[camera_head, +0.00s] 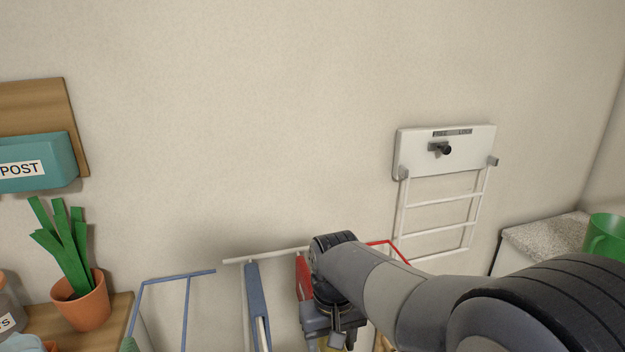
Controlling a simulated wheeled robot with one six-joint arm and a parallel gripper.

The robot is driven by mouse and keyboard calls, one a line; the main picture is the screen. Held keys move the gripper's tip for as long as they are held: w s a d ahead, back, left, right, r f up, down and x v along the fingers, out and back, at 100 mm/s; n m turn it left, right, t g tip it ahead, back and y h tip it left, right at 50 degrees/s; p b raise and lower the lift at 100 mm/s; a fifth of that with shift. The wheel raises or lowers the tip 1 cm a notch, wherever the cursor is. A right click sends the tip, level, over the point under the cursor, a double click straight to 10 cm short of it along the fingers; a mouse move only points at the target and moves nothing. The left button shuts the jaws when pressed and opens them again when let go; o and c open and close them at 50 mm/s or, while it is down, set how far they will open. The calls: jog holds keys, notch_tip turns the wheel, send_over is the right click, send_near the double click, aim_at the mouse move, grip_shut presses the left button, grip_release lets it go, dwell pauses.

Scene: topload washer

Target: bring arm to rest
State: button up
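My arm reaches in from the lower right corner toward the bottom middle of the head view. Its grey wrist points downward there. The upper part of my gripper (333,337) shows at the bottom edge. Its fingertips are cut off or hidden, so I cannot tell whether it is open or shut or whether it holds anything.
Blue (178,280) and red (384,243) rack bars stand close around my wrist. A white wall rack (447,150) hangs behind it. A potted plant (82,302) and teal post box (38,160) are left. A green mug (604,236) stands on a counter (541,236) at right.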

jog(key=shift+r+p, duration=0.4)
jog(key=shift+r, duration=0.85)
notch_tip(320, 180, up, 8)
jog(key=shift+b, duration=0.35)
notch_tip(320, 180, down, 11)
jog(key=b, duration=0.2)
notch_tip(320, 180, up, 16)
jog(key=p, duration=1.1)
jog(key=s+a, duration=0.1)
jog(key=a, duration=0.4)
jog(key=shift+s+a+f+p, duration=0.3)
jog(key=shift+s+a+p, duration=0.05)
jog(key=shift+a+p, duration=0.05)
